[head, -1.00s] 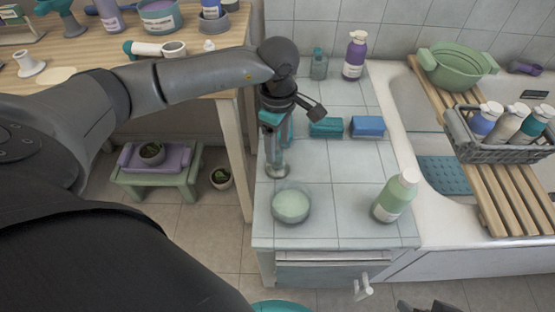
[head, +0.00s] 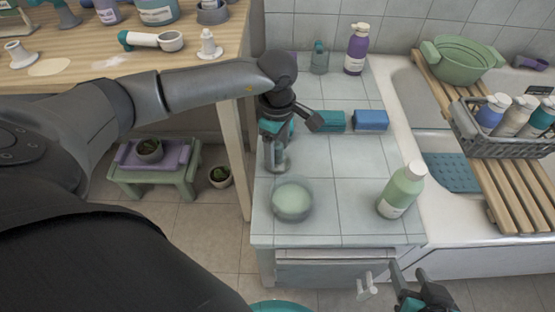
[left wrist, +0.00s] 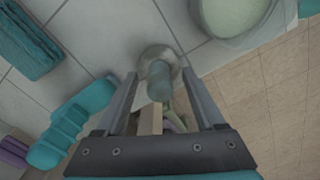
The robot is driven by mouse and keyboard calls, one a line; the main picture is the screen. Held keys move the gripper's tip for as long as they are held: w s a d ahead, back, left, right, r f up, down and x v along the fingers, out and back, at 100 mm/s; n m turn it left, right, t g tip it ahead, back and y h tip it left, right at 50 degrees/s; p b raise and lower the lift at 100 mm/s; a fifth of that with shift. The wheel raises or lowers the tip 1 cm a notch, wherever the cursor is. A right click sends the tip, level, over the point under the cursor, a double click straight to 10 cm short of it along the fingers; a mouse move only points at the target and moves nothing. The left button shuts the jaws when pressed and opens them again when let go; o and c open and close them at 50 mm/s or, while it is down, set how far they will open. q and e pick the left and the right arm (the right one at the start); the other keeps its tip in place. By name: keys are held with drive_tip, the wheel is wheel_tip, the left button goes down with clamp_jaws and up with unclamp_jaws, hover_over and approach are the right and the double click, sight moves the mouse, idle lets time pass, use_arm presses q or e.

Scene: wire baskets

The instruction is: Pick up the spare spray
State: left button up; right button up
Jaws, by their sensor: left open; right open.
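A small upright item with a round grey base and teal upper part, which looks like a spray, stands on the tiled counter in the left wrist view (left wrist: 158,75). Its base also shows in the head view (head: 279,161). My left gripper (head: 274,160) is open directly above it, fingers pointing down on either side of its top. Most of its body is hidden by my gripper. A similar translucent teal bottle (head: 320,57) stands at the counter's back; which one is the spare I cannot tell. My right gripper (head: 420,284) is open at the lower right, partly in view.
A round jar (head: 293,200) stands just in front of the left gripper. A teal sponge (head: 328,121) and a blue sponge (head: 370,120) lie to the right. A purple pump bottle (head: 356,50) stands at the back.

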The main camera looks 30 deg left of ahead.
use_arm(q)
clamp_jaws()
idle(0.7)
